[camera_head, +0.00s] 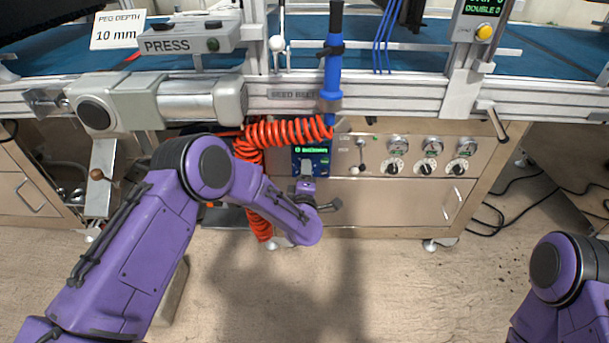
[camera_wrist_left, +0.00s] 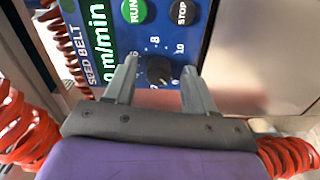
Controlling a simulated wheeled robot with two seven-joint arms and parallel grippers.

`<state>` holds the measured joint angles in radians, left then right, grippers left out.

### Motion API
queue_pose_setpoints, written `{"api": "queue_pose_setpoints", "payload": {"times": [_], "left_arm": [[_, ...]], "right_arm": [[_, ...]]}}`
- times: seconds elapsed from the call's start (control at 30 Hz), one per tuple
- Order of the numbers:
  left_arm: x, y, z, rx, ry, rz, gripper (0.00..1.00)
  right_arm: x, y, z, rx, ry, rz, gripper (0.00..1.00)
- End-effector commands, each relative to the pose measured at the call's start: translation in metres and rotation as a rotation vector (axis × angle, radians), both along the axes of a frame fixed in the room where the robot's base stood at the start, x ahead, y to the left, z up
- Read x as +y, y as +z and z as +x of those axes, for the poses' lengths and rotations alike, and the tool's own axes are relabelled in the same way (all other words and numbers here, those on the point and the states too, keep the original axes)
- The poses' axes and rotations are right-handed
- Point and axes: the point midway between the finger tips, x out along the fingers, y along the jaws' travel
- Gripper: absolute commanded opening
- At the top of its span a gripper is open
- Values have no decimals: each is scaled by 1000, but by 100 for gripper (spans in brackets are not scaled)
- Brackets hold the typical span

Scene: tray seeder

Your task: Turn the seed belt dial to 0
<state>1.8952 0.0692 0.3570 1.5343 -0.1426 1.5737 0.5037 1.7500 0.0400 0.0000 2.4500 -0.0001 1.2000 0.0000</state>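The seed belt panel (camera_head: 311,161) is a small blue box with a green-lit display, under the rail in the head view. It fills the upper part of the left wrist view (camera_wrist_left: 208,25). Its black dial (camera_wrist_left: 159,70) has a white scale around it, with 8 and 10 readable; I cannot tell where its pointer stands. My left gripper (camera_head: 305,187) is in front of the panel. In the left wrist view its open fingers (camera_wrist_left: 160,68) are on either side of the dial, with gaps; contact is not visible. My right gripper is out of view.
Green RUN (camera_wrist_left: 133,10) and black STOP (camera_wrist_left: 184,12) buttons sit above the dial. A red coiled hose (camera_head: 287,131) hangs close to my left forearm. Gauges and knobs (camera_head: 428,166) are on the steel cabinet to the right. A blue tool (camera_head: 332,75) hangs above.

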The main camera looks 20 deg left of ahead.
Motion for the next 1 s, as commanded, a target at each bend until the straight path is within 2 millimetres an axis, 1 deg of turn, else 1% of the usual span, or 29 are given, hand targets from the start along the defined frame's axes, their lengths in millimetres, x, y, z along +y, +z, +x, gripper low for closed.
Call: {"api": "queue_pose_setpoints", "payload": {"times": [0.13,0.23,0.27,0.5,0.63,0.77,1.0], "left_arm": [[-1,1,-1,-1,0,0,55],[-5,2,-11,1,-3,2,55],[-6,3,-17,1,-4,2,55],[-22,2,-72,3,-4,2,55],[-27,1,-93,2,-2,2,55],[-29,1,-101,-1,0,0,55],[-29,0,-102,0,1,0,55]], "right_arm": [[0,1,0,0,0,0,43],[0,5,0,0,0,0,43],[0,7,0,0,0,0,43],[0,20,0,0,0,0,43],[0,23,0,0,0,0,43],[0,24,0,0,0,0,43],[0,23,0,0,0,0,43]]}}
